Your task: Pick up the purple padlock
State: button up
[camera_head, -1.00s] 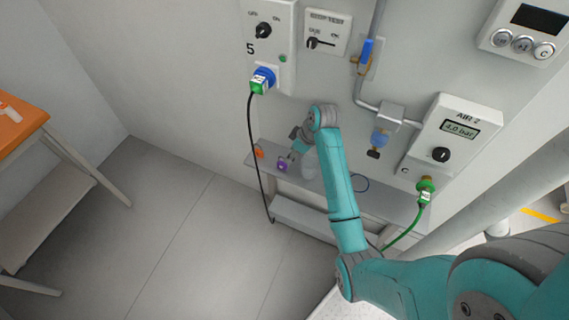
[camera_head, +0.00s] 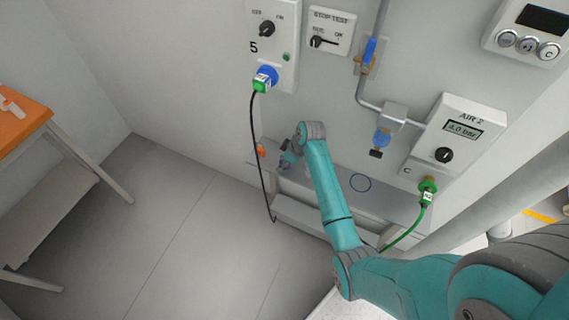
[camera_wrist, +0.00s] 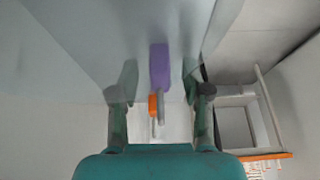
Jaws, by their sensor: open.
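The purple padlock (camera_wrist: 160,65) shows in the wrist view, between the two fingers of my gripper (camera_wrist: 160,82). Its purple body is toward the top and a grey shackle hangs toward the bottom of that picture. My gripper is open, with a finger on each side and a visible gap to the padlock on both sides. In the head view my gripper (camera_head: 286,160) is down at the left end of the wall shelf (camera_head: 385,199). The purple padlock is hidden there behind the gripper.
An orange padlock (camera_wrist: 153,105) is close beside the purple one; it also shows on the shelf (camera_head: 261,149). A black cable (camera_head: 255,135) hangs from the green plug (camera_head: 262,84) in front of the shelf's left end.

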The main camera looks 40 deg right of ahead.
jog(key=shift+c, duration=0.3)
grip_shut()
